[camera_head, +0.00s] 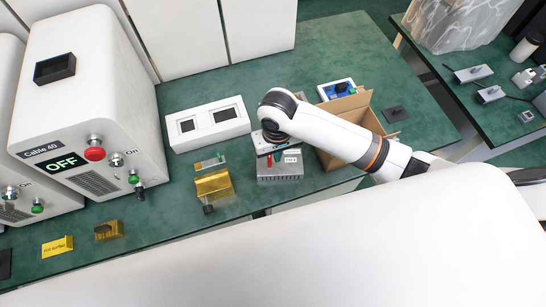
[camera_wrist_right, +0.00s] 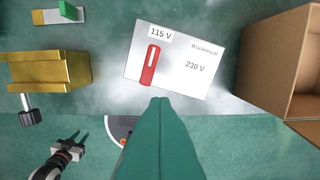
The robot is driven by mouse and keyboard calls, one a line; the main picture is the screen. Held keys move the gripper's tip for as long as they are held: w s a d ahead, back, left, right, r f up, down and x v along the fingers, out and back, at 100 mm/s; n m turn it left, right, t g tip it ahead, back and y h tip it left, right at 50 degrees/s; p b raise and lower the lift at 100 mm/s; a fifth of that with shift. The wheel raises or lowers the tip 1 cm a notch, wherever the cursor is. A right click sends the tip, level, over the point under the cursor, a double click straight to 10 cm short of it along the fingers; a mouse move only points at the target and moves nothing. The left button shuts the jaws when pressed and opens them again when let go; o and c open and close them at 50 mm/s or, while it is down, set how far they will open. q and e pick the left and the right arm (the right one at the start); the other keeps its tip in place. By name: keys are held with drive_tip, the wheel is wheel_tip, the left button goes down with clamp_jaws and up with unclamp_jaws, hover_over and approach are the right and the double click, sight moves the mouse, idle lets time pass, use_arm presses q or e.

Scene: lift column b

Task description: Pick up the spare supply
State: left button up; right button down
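A grey supply box (camera_head: 280,172) with a red switch and white labels sits on the green bench, partly hidden by my right arm. In the right wrist view its pale face (camera_wrist_right: 185,62) reads 115 V and 230 V, with the red switch (camera_wrist_right: 150,65) on the 115 V side. My right gripper (camera_wrist_right: 160,100) shows there as green fingers pressed together, with nothing visible between them. Its tips appear just below the box's lower edge in that view; I cannot tell whether they touch.
An open cardboard box (camera_head: 344,118) stands right of the supply. A gold bracket (camera_head: 213,186) is to its left, with a white two-window panel (camera_head: 208,124) behind. A white cabinet (camera_head: 84,100) marked OFF stands at left. The bench right of the cardboard box is mostly clear.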

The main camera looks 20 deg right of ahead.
drive_tip(key=shift+w+a+r, duration=0.1)
drive_tip(key=shift+a+r, duration=0.15)
drive_tip(key=shift+r, duration=0.05)
drive_tip(key=c, duration=1.7)
unclamp_jaws()
drive_tip(key=shift+w+d, duration=0.1)
drive_tip(key=o, duration=0.6)
use_arm(q)
drive_tip(key=shift+s, duration=0.35)
use_arm(e)
drive_tip(key=o, duration=0.7)
drive_tip(key=shift+c, duration=0.2)
drive_tip(key=shift+r, duration=0.15)
